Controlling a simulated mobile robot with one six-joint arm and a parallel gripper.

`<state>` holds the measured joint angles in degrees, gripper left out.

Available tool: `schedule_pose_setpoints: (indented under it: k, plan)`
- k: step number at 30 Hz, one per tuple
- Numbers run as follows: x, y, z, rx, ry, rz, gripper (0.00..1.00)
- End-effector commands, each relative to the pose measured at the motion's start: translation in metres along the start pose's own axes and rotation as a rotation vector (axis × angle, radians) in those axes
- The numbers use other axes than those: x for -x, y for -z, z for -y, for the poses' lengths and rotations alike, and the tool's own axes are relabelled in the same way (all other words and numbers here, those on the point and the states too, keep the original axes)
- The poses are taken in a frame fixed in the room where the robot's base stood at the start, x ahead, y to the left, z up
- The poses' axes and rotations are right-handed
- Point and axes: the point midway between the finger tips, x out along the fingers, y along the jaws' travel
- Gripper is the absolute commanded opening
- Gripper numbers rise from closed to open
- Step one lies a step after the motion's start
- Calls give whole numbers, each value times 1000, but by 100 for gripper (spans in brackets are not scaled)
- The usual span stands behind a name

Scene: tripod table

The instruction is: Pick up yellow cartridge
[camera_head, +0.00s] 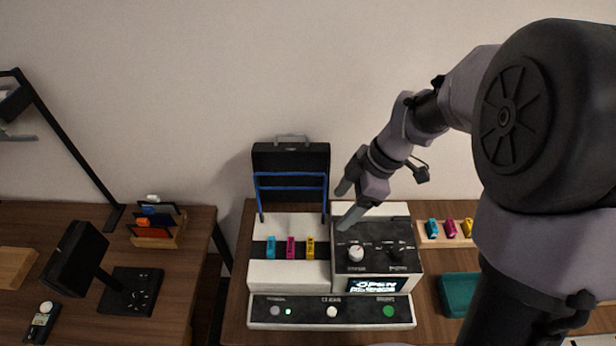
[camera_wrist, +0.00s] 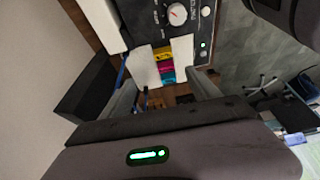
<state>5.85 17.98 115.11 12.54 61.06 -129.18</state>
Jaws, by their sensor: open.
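A yellow cartridge (camera_head: 310,247) stands in the rightmost slot of the white machine (camera_head: 262,272), beside a magenta cartridge (camera_head: 290,247) and a cyan one (camera_head: 270,247). The wrist view shows the yellow cartridge (camera_wrist: 163,53) at the far end of this row. Another yellow cartridge (camera_head: 467,227) lies at the right end of a wooden tray (camera_head: 428,241). My gripper (camera_head: 345,207) is open and empty. It hangs above the machine, near the upper left of the black control panel, apart from both yellow cartridges.
The machine's black lid (camera_head: 291,158) stands open behind the slots, with a blue frame (camera_head: 291,182) in front of it. The dark control panel (camera_head: 376,246) has knobs and a screen. A teal bin (camera_head: 460,294) stands at right. A side table with a black lamp stands at left.

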Motion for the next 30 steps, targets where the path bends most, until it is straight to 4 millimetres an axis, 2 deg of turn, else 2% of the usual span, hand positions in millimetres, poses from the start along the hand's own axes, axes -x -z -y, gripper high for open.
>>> schedule_pose_setpoints:
  k: [6, 10, 17, 24, 30]
  plan:
    - [-70, -3, 2, 6, 7, 0, 71]
    - [-102, -3, 2, 5, 5, 1, 71]
    - [-125, -1, 1, 4, 2, 1, 71]
    - [-170, -1, 1, 3, 4, 1, 71]
    - [-170, 1, 0, 3, 1, 1, 71]
